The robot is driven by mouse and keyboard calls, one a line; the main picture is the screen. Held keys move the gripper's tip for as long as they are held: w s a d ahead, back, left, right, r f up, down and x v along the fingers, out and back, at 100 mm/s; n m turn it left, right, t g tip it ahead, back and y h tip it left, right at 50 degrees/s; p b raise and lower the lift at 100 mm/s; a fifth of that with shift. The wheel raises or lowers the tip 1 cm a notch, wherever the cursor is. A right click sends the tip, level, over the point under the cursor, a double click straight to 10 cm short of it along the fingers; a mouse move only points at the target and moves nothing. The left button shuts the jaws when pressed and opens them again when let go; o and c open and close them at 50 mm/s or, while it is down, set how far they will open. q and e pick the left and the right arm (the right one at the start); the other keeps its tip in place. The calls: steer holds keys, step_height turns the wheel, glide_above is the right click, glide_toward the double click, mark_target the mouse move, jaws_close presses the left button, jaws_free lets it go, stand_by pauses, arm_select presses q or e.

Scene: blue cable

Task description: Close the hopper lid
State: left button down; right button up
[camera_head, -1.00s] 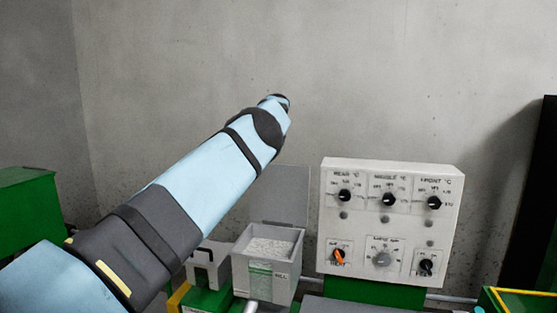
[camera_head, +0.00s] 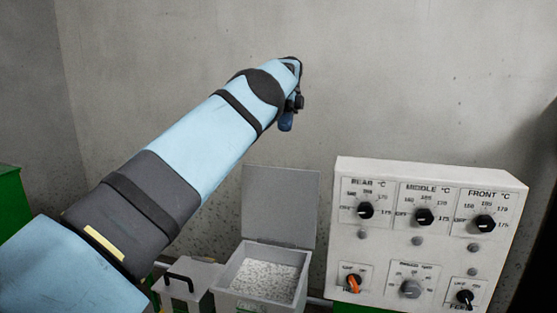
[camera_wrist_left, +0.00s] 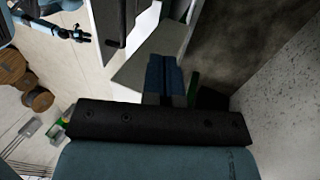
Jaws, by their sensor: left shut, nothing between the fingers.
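The grey hopper (camera_head: 228,300) stands at the bottom centre of the head view, filled with white pellets (camera_head: 266,277). Its flat grey lid (camera_head: 280,207) stands open, nearly upright at the hopper's back edge. My left arm reaches in from the left. In the left wrist view the blue fingers (camera_wrist_left: 165,77) are together and empty.
A white control panel (camera_head: 385,238) with several black knobs and an orange one stands right of the hopper. A grey box with a black handle (camera_head: 181,278) sits left of it. A bare concrete wall (camera_head: 400,80) is behind. Wooden spools (camera_wrist_left: 38,97) show in the wrist view.

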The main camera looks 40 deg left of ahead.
arm_select(q)
steer(key=s+d+f+b, duration=0.2)
steer(key=s+d+f, duration=0.2)
steer(key=s+f, duration=0.3)
step_height(320, 180, down, 2)
steer(key=shift+f, duration=0.1)
stand_by(0.4)
steer(key=shift+a+b, duration=0.1)
steer(key=shift+b, duration=0.25)
